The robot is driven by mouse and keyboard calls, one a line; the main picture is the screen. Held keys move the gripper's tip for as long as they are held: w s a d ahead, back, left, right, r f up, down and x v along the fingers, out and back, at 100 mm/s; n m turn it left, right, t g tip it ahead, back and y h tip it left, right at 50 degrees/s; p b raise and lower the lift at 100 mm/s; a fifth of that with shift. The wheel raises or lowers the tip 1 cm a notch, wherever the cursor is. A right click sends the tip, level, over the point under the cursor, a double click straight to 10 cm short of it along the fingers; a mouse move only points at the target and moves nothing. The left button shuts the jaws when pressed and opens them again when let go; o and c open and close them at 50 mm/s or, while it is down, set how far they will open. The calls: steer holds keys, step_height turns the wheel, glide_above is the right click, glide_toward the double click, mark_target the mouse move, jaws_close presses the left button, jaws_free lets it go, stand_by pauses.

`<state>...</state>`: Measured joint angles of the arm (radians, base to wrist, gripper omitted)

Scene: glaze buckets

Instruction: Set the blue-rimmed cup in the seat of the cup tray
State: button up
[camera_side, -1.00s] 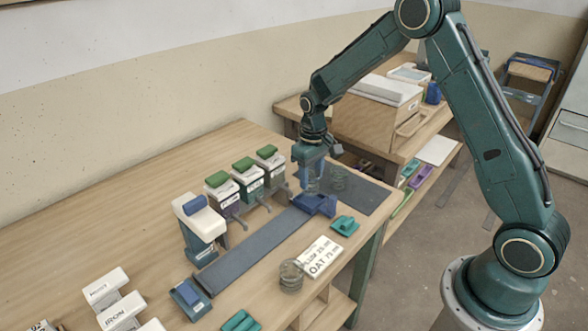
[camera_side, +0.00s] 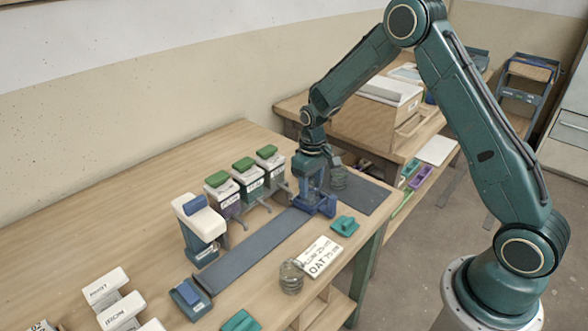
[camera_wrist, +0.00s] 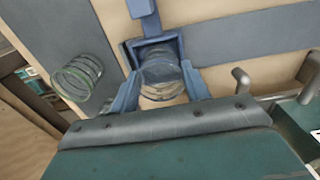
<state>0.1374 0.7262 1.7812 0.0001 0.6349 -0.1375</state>
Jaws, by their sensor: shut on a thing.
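My gripper (camera_wrist: 160,92) is shut on a clear cup (camera_wrist: 162,78) with a bluish rim, one finger on each side. In the side view my gripper (camera_side: 312,190) points down over the blue cup tray (camera_side: 326,207), and its fingers largely hide the cup. In the wrist view the tray's square blue frame (camera_wrist: 152,40) surrounds the far part of the cup. The cup looks upright and at or just inside the frame. I cannot tell whether its base touches the seat.
A clear ringed cup (camera_side: 338,178) stands on the dark mat (camera_side: 368,195) behind the tray; it looks green-rimmed in the wrist view (camera_wrist: 77,78). Another cup (camera_side: 291,277) stands near the label card (camera_side: 318,256). Green-lidded dispensers (camera_side: 246,180) stand left of the tray.

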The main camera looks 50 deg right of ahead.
steer(key=shift+f, duration=0.35)
stand_by(0.6)
steer(key=o, duration=0.8)
steer(key=shift+o, duration=0.2)
steer(key=shift+r, duration=0.1)
step_height(320, 180, up, 7)
stand_by(0.5)
